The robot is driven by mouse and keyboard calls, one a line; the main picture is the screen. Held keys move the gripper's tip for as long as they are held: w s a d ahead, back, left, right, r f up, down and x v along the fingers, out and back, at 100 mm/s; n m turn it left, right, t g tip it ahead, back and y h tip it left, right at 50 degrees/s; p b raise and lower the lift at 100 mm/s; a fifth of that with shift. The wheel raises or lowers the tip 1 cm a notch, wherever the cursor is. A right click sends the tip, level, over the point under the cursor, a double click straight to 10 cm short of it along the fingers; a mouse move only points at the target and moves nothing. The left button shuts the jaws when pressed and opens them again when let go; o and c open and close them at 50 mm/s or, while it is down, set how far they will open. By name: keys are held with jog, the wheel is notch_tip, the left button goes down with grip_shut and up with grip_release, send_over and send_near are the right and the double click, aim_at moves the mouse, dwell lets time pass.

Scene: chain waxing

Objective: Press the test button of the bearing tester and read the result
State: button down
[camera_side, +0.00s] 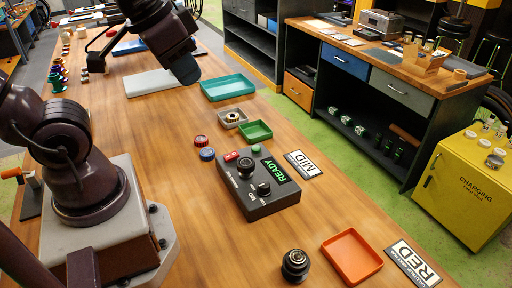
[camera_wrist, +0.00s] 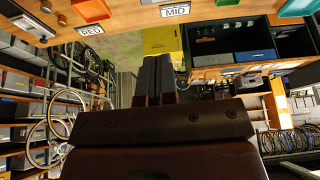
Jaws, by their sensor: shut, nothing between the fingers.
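The bearing tester (camera_side: 264,201) is a dark grey box on the wooden bench in the side view. Its lit screen (camera_side: 279,172) reads READY in green. My gripper (camera_side: 187,69) is up beyond the tester, above the bench near the teal tray, apart from the tester. In the wrist view its two dark fingers (camera_wrist: 158,60) are together with nothing between them. The tester's face is not visible in the wrist view.
A grey tray with a bearing (camera_side: 232,118), green tray (camera_side: 256,130) and teal tray (camera_side: 228,87) lie beyond the tester. Red and blue caps (camera_side: 207,154) sit beside it.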

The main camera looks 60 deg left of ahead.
jog(key=w+a+f+g+y, duration=0.1)
jog(key=w+a+f+g, duration=0.1)
jog(key=w+a+f, duration=0.45)
jog(key=m+t, duration=0.6)
jog(key=m, duration=0.3)
send_over(256, 149)
notch_tip(256, 149, down, 11)
jog(key=shift+n, duration=0.3)
jog(key=shift+f, duration=4.45)
jog(key=shift+f, duration=0.1)
jog(key=shift+f, duration=0.35)
